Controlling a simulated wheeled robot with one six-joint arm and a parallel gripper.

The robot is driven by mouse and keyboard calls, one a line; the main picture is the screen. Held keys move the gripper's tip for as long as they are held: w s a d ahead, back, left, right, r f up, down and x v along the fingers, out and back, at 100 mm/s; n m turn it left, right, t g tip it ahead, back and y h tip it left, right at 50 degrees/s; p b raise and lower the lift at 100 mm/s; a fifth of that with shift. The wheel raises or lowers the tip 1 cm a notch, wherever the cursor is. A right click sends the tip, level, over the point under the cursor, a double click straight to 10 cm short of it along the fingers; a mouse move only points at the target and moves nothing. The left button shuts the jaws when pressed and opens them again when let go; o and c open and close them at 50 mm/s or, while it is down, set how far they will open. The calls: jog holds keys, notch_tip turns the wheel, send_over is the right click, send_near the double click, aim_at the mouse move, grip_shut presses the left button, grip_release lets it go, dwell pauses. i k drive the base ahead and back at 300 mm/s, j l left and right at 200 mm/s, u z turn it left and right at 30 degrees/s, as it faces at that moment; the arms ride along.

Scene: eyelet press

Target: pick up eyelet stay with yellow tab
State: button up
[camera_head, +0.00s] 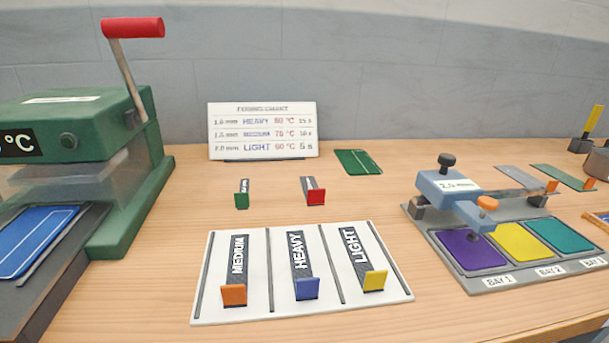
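The eyelet stay with the yellow tab (374,280) lies in the right lane of a white tray (213,300). Its dark strip (351,243) is marked LIGHT and points away from me, with the yellow tab standing at the near end. In the middle lane is a HEAVY stay with a blue tab (307,289). In the left lane is a MEDIUM stay with an orange tab (233,295). My gripper does not show in this view.
A green press (120,215) with a red handle stands at left. A grey fixture with bays (480,280) stands at right. Behind the tray are small stays with a green tab (242,201) and a red tab (316,197).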

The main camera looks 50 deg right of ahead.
aim_at(370, 280)
jog(key=j+z, duration=0.2)
jog(key=z, duration=0.25)
jog(key=j+z, duration=0.15)
jog(key=z, duration=0.25)
jog(key=j+z, duration=0.2)
jog(key=z, duration=0.25)
